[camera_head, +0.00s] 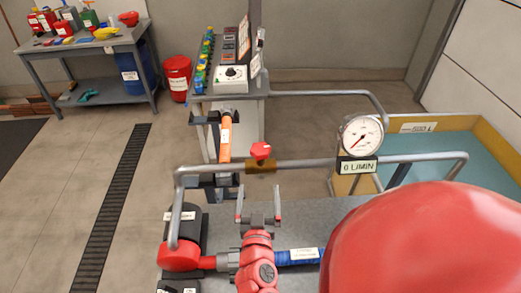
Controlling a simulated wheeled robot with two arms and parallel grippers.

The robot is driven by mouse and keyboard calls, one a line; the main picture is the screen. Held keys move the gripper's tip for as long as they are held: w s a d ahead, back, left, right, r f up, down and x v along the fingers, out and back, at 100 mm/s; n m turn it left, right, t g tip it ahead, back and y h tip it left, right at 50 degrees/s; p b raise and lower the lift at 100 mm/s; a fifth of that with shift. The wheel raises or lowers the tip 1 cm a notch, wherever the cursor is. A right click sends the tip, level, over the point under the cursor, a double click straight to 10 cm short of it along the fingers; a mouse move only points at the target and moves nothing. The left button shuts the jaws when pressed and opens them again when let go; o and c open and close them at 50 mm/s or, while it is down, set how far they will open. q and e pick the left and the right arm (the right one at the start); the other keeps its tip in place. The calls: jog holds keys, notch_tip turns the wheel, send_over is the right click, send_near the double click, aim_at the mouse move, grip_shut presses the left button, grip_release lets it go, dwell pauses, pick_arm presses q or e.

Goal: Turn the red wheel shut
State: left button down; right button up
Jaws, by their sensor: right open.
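The red wheel (261,150) sits on top of a brass valve body (262,167) on the horizontal grey pipe (310,162). My right gripper (259,189) is open and empty. Its two fingers point up the picture toward the valve, and both tips are apart from the wheel, just below it in the picture. I cannot tell from this view how far open the valve is. A round gauge (362,135) stands on the pipe to the right, above a display (357,167) that reads 0 L/MIN. My left gripper is not in view.
A control stand (231,87) with a dial and coloured knobs is behind the pipe. A yellow-rimmed basin (487,125) is at the right. A workbench (80,42) with bottles and a red bin (178,75) stand at the back left. Floor at left is open.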

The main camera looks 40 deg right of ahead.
aim_at(260, 158)
jog(key=p+x, duration=0.1)
jog(key=x, duration=0.1)
jog(key=p+x, duration=0.1)
jog(key=x, duration=0.2)
jog(key=r+p+x, duration=0.1)
jog(key=x, duration=0.2)
jog(key=shift+d+r, duration=0.1)
jog(key=p+x, duration=0.2)
jog(key=x, duration=0.4)
jog(key=shift+w+d+f+p, duration=0.2)
jog(key=shift+w+d+p, duration=0.05)
jog(key=shift+w+p, duration=0.1)
jog(key=shift+w+d, duration=0.25)
jog(key=shift+w, duration=0.1)
jog(key=shift+f, duration=0.1)
